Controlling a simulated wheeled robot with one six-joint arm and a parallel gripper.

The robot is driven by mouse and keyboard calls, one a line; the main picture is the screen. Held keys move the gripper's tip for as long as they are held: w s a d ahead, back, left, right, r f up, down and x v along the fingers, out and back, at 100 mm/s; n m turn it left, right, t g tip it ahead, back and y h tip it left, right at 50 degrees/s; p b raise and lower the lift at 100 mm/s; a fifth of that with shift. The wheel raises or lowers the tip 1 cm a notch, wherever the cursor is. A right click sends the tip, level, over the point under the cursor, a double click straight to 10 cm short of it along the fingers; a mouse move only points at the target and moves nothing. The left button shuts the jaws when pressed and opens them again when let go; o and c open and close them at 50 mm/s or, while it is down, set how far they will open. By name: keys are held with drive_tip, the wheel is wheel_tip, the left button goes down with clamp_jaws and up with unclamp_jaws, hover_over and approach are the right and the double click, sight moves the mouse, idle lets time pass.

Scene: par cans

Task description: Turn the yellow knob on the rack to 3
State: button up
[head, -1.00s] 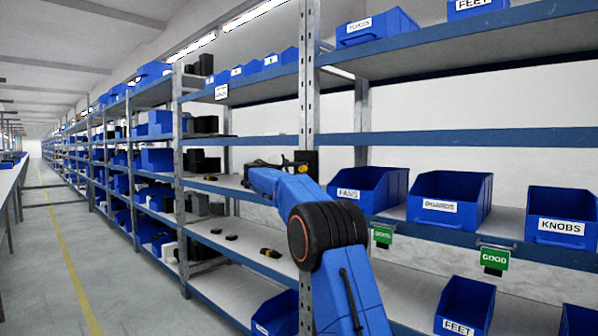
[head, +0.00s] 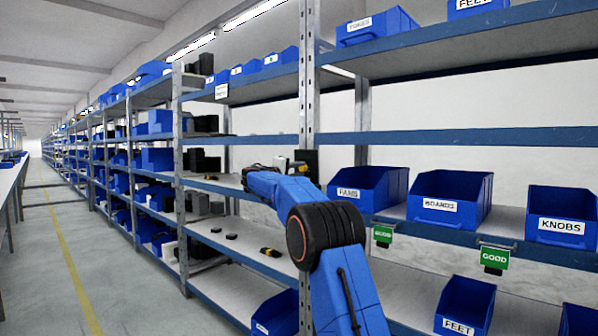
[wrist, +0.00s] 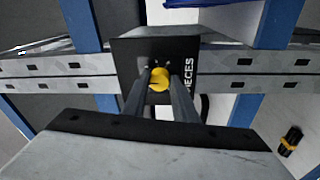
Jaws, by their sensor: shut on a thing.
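The yellow knob (wrist: 159,80) sits on a black panel (wrist: 125,55) fixed to the rack's upright in the wrist view. Small white marks lie around the knob's upper side, too small to read. White letters ending in "PIECES" run up the panel's right side. My gripper (wrist: 160,83) is shut on the knob, one finger on each side. In the head view the black panel (head: 312,158) shows on the upright past the end of my arm, with a bit of the yellow knob (head: 299,168). The knob's pointer and setting cannot be made out.
Blue bins labelled FANS (head: 362,190), BOARDS (head: 450,208) and KNOBS (head: 562,226) stand on the shelf to the right. Green GOOD tags (head: 494,259) hang from the shelf edge. A black and yellow item (head: 270,252) lies on a lower shelf. The aisle at left is clear.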

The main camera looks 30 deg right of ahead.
drive_tip(key=shift+f, duration=0.1)
drive_tip(key=o, duration=1)
drive_tip(key=shift+o, duration=0.2)
drive_tip(key=shift+a, duration=0.1)
drive_tip(key=v, duration=1.7)
drive_tip(key=shift+s+a, duration=0.1)
drive_tip(key=shift+a, duration=0.05)
